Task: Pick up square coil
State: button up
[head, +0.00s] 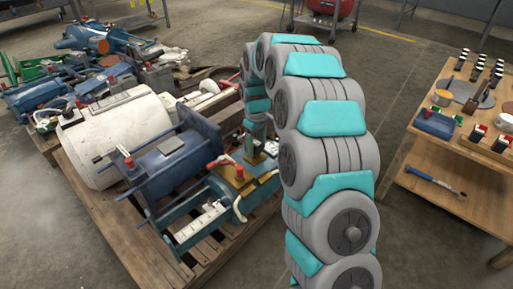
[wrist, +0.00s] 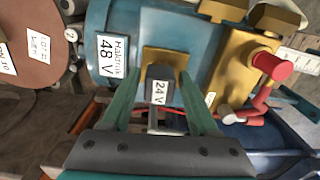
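A small dark grey square block labelled "24 V" (wrist: 160,87), which looks like the square coil, stands against a brass plate (wrist: 165,58) on a blue cylinder labelled "48 V" (wrist: 135,45) in the wrist view. My gripper (wrist: 160,74) has its two green fingers on either side of the block. A narrow gap shows beside each finger, so it is open around the block and not visibly touching it. In the head view my gripper (head: 254,143) reaches down over the blue machine on the pallet; I cannot make out the block there.
A brass block with a red-capped valve (wrist: 270,65) is close right of the fingers. The wooden pallet (head: 115,222) also holds a white cylinder (head: 120,135) and a blue motor (head: 170,160). A wooden table (head: 420,150) with small parts stands at right. Bare floor lies between.

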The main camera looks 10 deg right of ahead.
grip_shut()
jog(key=shift+r, duration=0.1)
dwell(0.5)
